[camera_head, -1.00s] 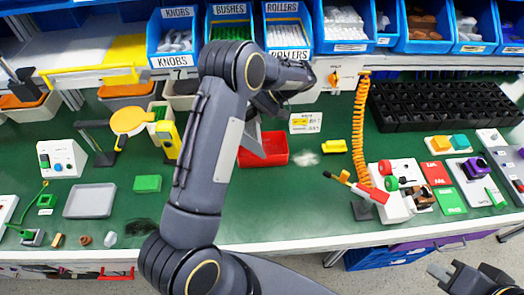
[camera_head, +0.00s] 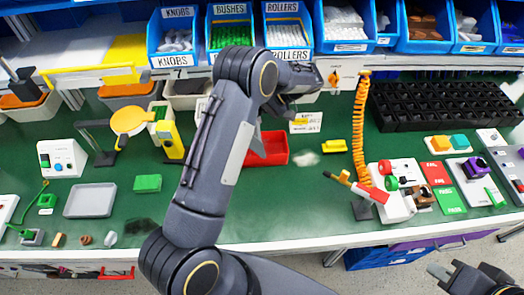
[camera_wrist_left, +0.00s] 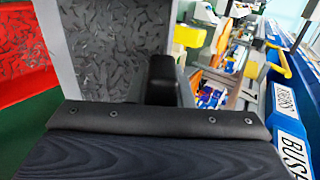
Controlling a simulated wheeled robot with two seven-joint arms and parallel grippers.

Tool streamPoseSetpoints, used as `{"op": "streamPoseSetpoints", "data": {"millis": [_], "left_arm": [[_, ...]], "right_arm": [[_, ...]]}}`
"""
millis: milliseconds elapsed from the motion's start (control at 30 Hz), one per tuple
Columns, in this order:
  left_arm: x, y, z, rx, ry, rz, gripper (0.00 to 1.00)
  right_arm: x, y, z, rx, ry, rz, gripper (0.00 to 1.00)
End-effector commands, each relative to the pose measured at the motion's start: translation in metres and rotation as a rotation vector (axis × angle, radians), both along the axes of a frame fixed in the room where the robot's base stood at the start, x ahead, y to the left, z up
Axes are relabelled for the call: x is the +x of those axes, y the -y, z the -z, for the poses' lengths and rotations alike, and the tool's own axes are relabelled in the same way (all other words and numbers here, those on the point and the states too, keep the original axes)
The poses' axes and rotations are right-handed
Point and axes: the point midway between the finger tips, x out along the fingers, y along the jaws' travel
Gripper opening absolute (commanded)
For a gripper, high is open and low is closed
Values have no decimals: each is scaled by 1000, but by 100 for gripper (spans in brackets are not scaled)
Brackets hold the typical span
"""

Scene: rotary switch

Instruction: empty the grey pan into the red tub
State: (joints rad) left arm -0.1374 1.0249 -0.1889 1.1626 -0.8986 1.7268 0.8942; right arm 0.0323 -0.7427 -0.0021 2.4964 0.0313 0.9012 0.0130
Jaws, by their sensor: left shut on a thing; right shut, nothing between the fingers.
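The red tub (camera_head: 276,158) sits on the green bench top, partly hidden behind my left arm. My left gripper (camera_head: 276,112) is above and behind it, shut on the grey pan (camera_head: 257,146), of which only a narrow grey piece shows beside the arm. In the left wrist view the grey pan (camera_wrist_left: 115,40) is close, with dark grey shavings on its surface, held by the black finger (camera_wrist_left: 162,80). The red tub (camera_wrist_left: 12,95) shows at the left there, with shavings in it. My right gripper (camera_head: 440,272) is shut and empty at the lower right, off the bench.
A pale pile (camera_head: 305,158) lies on the bench right of the tub, near a yellow block (camera_head: 335,146). An orange coiled hose (camera_head: 361,125) hangs farther right. A yellow lamp-like device (camera_head: 165,135) stands left of my arm. Blue bins (camera_head: 340,28) line the back.

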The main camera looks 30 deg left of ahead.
Motion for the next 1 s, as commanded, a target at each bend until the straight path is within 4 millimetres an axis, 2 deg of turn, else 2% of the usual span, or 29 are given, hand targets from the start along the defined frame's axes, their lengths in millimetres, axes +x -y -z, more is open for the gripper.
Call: {"op": "streamPoseSetpoints", "data": {"millis": [433,1000], "left_arm": [[6,10,-3,68,-44,1,0],[6,10,-3,73,-47,0,0]], "right_arm": [[0,0,0,0,0,0,0],[0,0,0,0,0,0,0]]}}
